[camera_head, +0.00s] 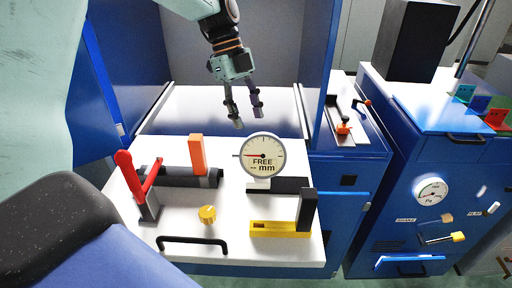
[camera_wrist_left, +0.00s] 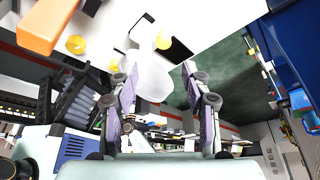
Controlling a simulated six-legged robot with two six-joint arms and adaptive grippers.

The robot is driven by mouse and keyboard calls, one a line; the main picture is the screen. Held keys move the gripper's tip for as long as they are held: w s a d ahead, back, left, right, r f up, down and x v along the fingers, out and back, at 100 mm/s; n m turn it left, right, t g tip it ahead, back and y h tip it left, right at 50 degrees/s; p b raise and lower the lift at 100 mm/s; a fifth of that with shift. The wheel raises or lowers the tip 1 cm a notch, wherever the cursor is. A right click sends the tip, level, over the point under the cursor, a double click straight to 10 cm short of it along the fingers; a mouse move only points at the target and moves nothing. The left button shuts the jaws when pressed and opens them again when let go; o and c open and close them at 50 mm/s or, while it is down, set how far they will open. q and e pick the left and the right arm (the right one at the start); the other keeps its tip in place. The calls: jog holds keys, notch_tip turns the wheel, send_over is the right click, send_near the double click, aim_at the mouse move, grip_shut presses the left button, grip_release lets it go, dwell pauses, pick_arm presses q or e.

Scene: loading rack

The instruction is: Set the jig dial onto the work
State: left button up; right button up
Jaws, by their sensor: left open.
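The jig dial (camera_head: 263,156) is a round cream gauge with a red needle and the words "FREE" and "mm". It stands upright on a white base, towards the right of a white work plate (camera_head: 235,205). A dark grey cylindrical bar (camera_head: 178,178) lies to its left, with an orange block (camera_head: 197,155) standing at it; I cannot tell whether this bar is the work. My left gripper (camera_head: 248,118) is open and empty, hanging just above and behind the dial. In the left wrist view its fingers (camera_wrist_left: 160,68) are spread, with a pale rounded shape between them. My right gripper is not in view.
A red lever (camera_head: 125,165) stands at the plate's left. A yellow knob (camera_head: 207,214), a black handle (camera_head: 192,241) and a yellow bracket with a black upright (camera_head: 280,229) are in front. Blue panels flank the bay. A blue cabinet (camera_head: 425,180) with a gauge is at right.

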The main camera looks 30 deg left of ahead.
aim_at(260, 152)
pick_arm(q)
jog(key=p+x, duration=0.1)
jog(key=x, duration=0.8)
jog(key=shift+w+d+p, duration=0.2)
jog(key=shift+w+p, duration=0.05)
jog(key=shift+p, duration=0.15)
jog(key=shift+s+d+f, duration=0.1)
jog(key=shift+s+f, duration=0.2)
jog(key=shift+f, duration=0.15)
jog(key=shift+w+d+f, duration=0.25)
jog(key=shift+w, duration=0.25)
jog(key=shift+c, duration=1)
jog(key=shift+s+a+r, duration=0.1)
jog(key=shift+s+a, duration=0.15)
jog(key=shift+s, duration=0.15)
jog(key=c, duration=0.4)
jog(key=shift+w+d, duration=0.15)
jog(key=shift+w, duration=0.05)
grip_shut()
jog(key=shift+s, duration=0.1)
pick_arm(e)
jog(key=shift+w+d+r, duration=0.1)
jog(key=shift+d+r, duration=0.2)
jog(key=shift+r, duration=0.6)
